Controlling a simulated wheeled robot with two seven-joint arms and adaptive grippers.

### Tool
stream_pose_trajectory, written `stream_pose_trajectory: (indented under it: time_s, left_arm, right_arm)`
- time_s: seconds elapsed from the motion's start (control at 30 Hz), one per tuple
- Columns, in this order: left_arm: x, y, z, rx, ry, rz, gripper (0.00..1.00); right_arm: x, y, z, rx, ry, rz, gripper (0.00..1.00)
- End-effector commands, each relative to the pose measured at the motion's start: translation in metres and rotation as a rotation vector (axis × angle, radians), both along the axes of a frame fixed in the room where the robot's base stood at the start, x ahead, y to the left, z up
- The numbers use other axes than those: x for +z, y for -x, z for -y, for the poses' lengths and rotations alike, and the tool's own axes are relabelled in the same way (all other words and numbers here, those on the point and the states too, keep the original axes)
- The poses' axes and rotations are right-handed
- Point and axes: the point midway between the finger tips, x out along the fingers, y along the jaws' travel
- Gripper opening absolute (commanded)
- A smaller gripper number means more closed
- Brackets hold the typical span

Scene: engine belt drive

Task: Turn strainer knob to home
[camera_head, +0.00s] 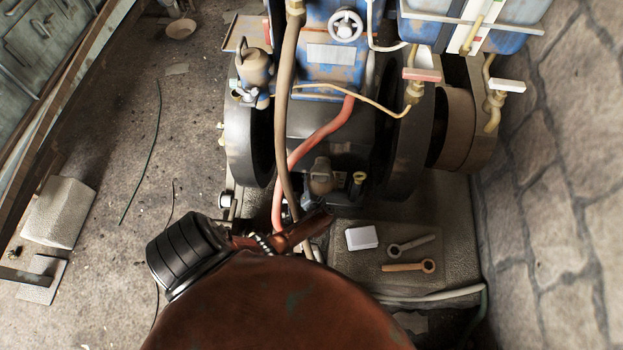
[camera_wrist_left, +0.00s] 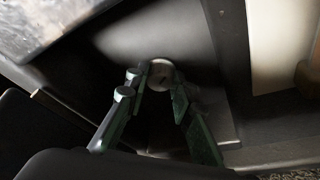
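A small round pale knob (camera_wrist_left: 160,75) shows in the left wrist view, in front of a dark panel. My left gripper (camera_wrist_left: 161,84) has its two green-edged fingers apart, one on each side of the knob. The fingertips lie close to the knob's sides, but I cannot tell whether they touch it or stop short of it. The knob's turn position is too dark and small to read. I cannot pick out the knob or my left gripper in the head view. My right gripper is not in view.
A blue engine (camera_head: 331,40) with dark wheels (camera_head: 408,135) stands at the top centre. A large rust-brown rounded body (camera_head: 275,305) hides the lower middle. A white box (camera_head: 361,238) and two wrenches (camera_head: 405,267) lie on the base plate. A stone wall (camera_head: 560,190) bounds the right.

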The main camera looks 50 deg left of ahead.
Motion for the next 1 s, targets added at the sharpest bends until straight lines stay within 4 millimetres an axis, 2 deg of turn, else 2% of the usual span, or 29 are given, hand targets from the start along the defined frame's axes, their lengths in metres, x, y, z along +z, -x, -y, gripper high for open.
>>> stream_pose_trajectory:
  time_s: [0.27, 0.47, 0.77, 1.0]
  left_arm:
    - [0.0, 0.0, 0.001, -0.001, 0.001, 0.0, 0.0]
    - [-0.001, 0.0, 0.002, -0.001, 0.039, 0.029, 0.0]
    - [0.0, 0.003, -0.001, 0.0, 0.298, 0.25, 0.0]
    - [0.001, 0.002, -0.001, -0.003, 0.384, 0.321, 0.0]
  right_arm:
    - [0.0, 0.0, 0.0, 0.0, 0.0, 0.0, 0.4]
    - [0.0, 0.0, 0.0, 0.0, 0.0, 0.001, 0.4]
    - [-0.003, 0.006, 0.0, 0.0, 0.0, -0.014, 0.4]
    - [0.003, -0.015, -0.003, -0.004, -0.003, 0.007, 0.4]
